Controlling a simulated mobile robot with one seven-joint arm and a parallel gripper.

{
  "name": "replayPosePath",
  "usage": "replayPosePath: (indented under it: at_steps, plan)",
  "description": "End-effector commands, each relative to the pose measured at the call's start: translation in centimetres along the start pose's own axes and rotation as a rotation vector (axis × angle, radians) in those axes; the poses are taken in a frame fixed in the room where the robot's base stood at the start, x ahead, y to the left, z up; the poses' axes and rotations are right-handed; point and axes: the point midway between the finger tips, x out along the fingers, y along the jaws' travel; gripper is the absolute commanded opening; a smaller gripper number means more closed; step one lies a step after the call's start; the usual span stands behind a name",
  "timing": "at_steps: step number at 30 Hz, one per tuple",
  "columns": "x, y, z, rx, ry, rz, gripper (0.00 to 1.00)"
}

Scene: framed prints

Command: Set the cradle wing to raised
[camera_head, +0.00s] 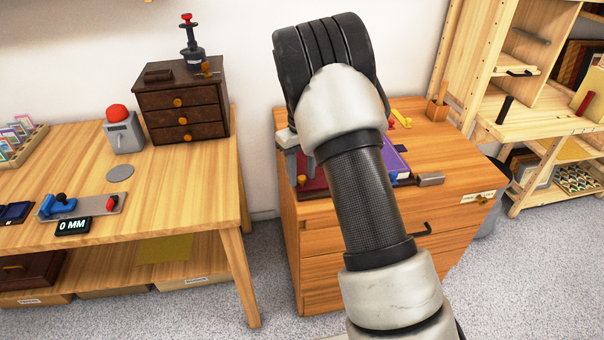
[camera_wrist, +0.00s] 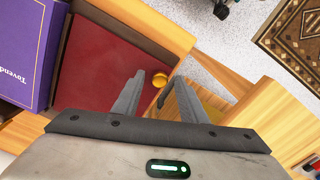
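A flat dark red panel (camera_wrist: 115,60), which may be the cradle wing, fills the upper middle of the wrist view. In the head view part of it (camera_head: 313,190) shows on the cabinet, left of my arm. A purple book (camera_wrist: 28,50) lies beside it; it also shows in the head view (camera_head: 394,158). My gripper (camera_wrist: 160,77) is open, its two grey fingers apart. A round yellow knob (camera_wrist: 160,80) shows between the fingertips, near the panel's edge. I cannot tell whether they touch it. In the head view my arm hides much of the cradle area.
The wooden cabinet (camera_head: 330,270) bears a grey block (camera_head: 430,179) and a yellow tool (camera_head: 401,118). A wooden table (camera_head: 180,190) on the left holds a dark drawer chest (camera_head: 182,103) and a gauge reading 0 MM (camera_head: 73,226). Shelving (camera_head: 540,120) stands right.

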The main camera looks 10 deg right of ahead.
Motion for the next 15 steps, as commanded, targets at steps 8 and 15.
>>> replayPosePath:
  at_steps: [8, 15]
  plan:
    - [-0.02, 0.0, 0.01, 0.0, 0.0, 0.0, 0.25]
    - [-0.04, -0.01, 0.01, 0.0, 0.0, 0.0, 0.0]
